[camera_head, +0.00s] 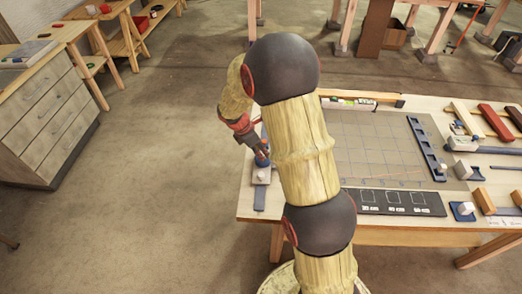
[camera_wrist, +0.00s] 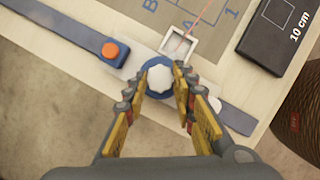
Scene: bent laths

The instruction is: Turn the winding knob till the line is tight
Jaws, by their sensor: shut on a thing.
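The winding knob (camera_wrist: 160,82) is white and lobed and sits on a round blue base in the wrist view. My gripper (camera_wrist: 162,76) is shut on it, with one yellow-and-grey finger on each side. In the head view my gripper (camera_head: 262,152) is at the left end of the table, over a light block on a blue strip; the knob is mostly hidden there. The thin red line (camera_wrist: 205,20) runs from a small white square frame (camera_wrist: 178,44) beside the knob, up and right across the mat. Its short visible stretch looks straight; its tension cannot be told.
A blue strip with an orange button (camera_wrist: 110,50) lies left of the knob. A black plate marked 10 cm (camera_wrist: 281,32) lies to the right. The gridded mat (camera_head: 372,145) covers the table's middle. A dark blue rail (camera_head: 426,147) and several wooden pieces lie on the right.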

